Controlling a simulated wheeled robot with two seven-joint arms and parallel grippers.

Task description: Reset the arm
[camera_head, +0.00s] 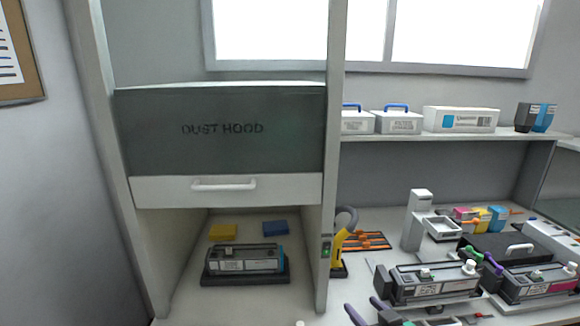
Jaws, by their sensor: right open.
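My left gripper is not in view. A grey and black toner cartridge (245,260) lies on a black tray (246,280) inside the dust hood (222,130). Another toner cartridge (432,284) lies on the bench to the right of my right gripper. A cartridge with a magenta label (540,285) lies farther right.
The hood's sash with its white handle (224,186) is raised. A yellow block (223,232) and a blue block (275,227) lie behind the hood cartridge. A white stand (417,220) and colored cartridges (480,218) stand farther back.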

